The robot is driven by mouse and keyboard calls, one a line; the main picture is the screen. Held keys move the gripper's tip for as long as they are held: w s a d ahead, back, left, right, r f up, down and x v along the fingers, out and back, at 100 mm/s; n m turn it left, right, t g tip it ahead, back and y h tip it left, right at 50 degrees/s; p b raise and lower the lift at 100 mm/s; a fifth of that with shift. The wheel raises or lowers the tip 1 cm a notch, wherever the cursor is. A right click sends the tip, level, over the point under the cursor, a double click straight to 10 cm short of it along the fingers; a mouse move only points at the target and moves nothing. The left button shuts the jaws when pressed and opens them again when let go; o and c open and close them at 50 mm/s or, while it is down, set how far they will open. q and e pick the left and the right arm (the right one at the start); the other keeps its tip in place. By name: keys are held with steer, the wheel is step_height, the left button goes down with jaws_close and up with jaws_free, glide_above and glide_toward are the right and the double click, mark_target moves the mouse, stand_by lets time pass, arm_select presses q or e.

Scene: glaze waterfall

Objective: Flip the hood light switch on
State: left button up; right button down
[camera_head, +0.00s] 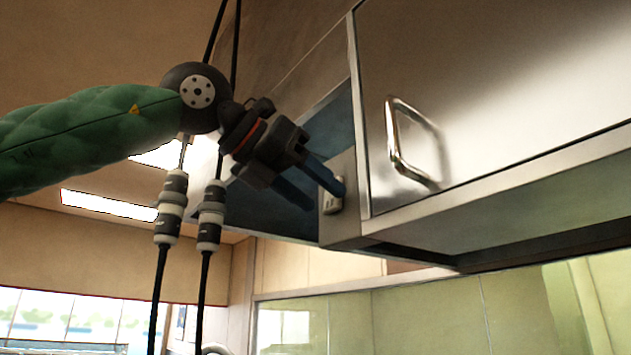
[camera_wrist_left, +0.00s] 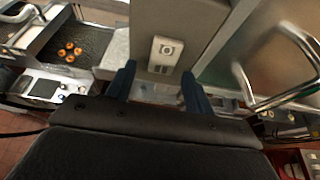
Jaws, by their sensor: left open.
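The hood light switch is a small pale panel (camera_head: 331,202) low on the narrow metal end of the hood, partly covered by my gripper's finger in the head view. In the left wrist view the switch panel (camera_wrist_left: 165,55) shows whole, with a round mark above and a small dark rocker below. My left gripper (camera_head: 318,190) is open and empty, its blue fingers pointing at the panel. In the wrist view its fingertips (camera_wrist_left: 154,82) stand apart, one to each side just below the panel. Contact cannot be told. My right gripper is out of view.
A steel cabinet door with a bar handle (camera_head: 412,143) is right of the switch; the handle (camera_wrist_left: 285,70) also shows in the wrist view. Two hanging black cables with connectors (camera_head: 170,208) are near my left arm.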

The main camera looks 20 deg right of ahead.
arm_select(q)
steer(key=shift+d+f, duration=0.15)
steer(key=shift+d, duration=0.25)
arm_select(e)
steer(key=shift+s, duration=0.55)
